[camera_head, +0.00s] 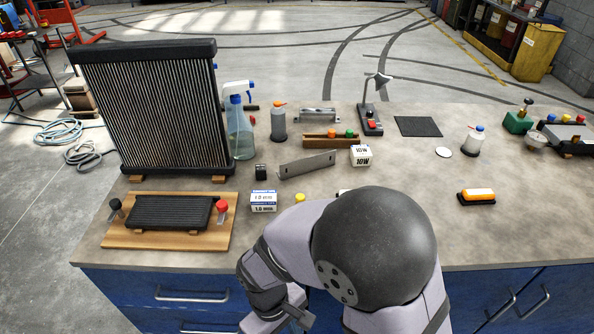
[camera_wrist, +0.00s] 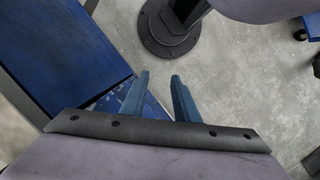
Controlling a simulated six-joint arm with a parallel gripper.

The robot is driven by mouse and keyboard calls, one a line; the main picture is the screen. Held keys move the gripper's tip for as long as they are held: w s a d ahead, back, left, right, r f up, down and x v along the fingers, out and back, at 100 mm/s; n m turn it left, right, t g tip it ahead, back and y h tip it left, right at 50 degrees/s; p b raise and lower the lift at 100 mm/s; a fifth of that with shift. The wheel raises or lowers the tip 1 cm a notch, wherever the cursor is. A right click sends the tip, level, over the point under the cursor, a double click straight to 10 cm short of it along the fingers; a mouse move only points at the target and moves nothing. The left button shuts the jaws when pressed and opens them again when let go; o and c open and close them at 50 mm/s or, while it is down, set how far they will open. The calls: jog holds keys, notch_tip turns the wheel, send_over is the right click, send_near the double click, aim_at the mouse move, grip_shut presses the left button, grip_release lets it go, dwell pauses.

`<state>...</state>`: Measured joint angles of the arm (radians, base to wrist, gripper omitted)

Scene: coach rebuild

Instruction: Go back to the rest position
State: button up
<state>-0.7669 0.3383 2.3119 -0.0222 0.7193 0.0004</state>
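My gripper (camera_wrist: 160,76) shows in the wrist view with its two blue-grey fingers apart and nothing between them. It points down over the concrete floor (camera_wrist: 235,75), beside the blue cabinet front (camera_wrist: 60,50). In the head view my arm is folded at the front edge of the workbench (camera_head: 440,225), low in the picture. The fingertips cannot be made out there. My arm hides part of the bench front and perhaps small items behind it, such as most of a white object just left of the dark joint.
A tall radiator (camera_head: 150,110) and a wooden board (camera_head: 115,236) with a small black core stand at left. A blue-and-white box (camera_head: 263,201), a yellow-capped item (camera_head: 300,198) and an amber lamp (camera_head: 478,196) are near my arm. The bench's right front is mostly clear.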

jog(key=w+d+r+m+t+y, duration=0.1)
jog(key=w+d+r+m, duration=0.1)
jog(key=d, duration=0.6)
jog(key=w+d+r+m+y, duration=0.1)
jog(key=d+r+m, duration=0.4)
jog(key=d+m, duration=0.2)
jog(key=shift+w+d+r+t, duration=0.15)
jog(key=shift+w+d+t, duration=0.25)
jog(key=shift+d, duration=0.65)
